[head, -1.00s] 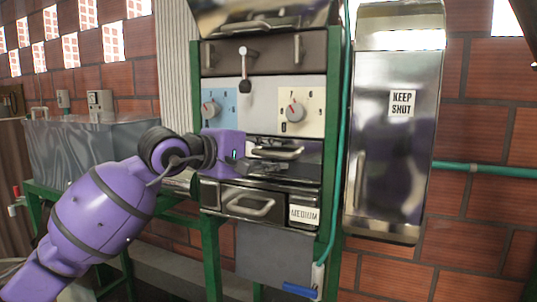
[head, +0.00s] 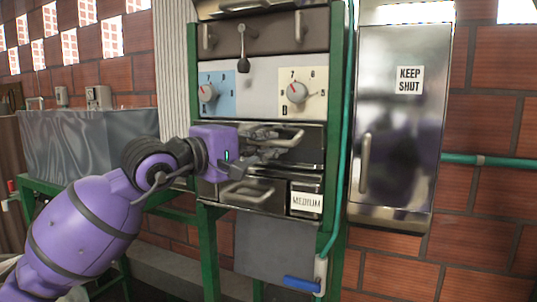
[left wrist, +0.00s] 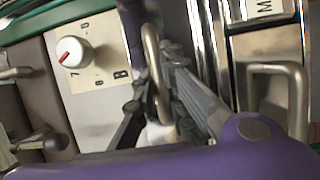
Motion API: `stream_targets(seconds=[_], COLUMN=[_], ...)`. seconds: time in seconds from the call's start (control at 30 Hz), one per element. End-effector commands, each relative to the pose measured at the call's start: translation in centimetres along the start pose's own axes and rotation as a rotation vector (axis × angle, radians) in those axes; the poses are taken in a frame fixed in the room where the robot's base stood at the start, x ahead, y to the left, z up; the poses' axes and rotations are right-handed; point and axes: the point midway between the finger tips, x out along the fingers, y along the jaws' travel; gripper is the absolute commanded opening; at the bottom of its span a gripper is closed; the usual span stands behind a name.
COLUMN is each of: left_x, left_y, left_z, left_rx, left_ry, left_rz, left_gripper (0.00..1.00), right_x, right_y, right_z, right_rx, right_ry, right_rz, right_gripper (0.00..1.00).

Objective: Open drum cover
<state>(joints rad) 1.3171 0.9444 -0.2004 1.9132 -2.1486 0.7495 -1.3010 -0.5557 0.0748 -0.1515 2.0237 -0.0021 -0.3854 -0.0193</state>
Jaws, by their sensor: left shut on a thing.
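The machine's middle metal front (head: 312,150) has a horizontal bar handle (head: 290,138). It sits below the dial panel and above a drawer, and it looks closed. I cannot tell for sure that this front is the drum cover. My left gripper (head: 268,146) comes in from the left and is shut on that handle. In the left wrist view the curved handle (left wrist: 152,60) passes between the fingers of my left gripper (left wrist: 158,100). The fingers hide part of the handle. My right gripper is not in view.
Below is a drawer with its own handle (head: 248,191) and a MEDIUM label (head: 306,202). Above are two dials, one on a blue plate (head: 217,92). A metal cabinet marked KEEP SHUT (head: 390,150) stands right. A metal tank (head: 75,145) stands left.

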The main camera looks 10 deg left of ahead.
Motion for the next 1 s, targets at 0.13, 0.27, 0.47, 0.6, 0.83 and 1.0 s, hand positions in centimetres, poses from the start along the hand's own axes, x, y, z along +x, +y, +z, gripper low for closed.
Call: stream_targets(seconds=[0.13, 0.27, 0.47, 0.6, 0.83, 1.0], left_x=[-0.5, -0.9, -1.4, -1.7, -1.9, -1.9], left_y=[-1.9, -2.3, -2.7, -2.7, -2.6, -2.5], left_z=[0.3, 0.5, 0.7, 0.8, 0.9, 0.9], left_rx=[0.033, 0.068, 0.113, 0.134, 0.151, 0.152], left_ry=[-0.004, -0.005, -0.004, -0.004, -0.004, -0.004], left_rz=[0.104, 0.191, 0.297, 0.347, 0.382, 0.385], left_gripper=[0.0, 0.0, 0.0, 0.0, 0.0, 0.0], right_x=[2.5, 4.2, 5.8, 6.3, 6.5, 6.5], right_y=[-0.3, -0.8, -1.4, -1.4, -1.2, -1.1], right_z=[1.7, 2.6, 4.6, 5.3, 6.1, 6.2], right_rx=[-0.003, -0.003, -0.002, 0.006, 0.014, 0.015], right_ry=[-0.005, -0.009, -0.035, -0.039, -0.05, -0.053], right_rz=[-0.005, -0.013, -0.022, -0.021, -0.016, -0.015], right_gripper=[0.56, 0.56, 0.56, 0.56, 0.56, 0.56])
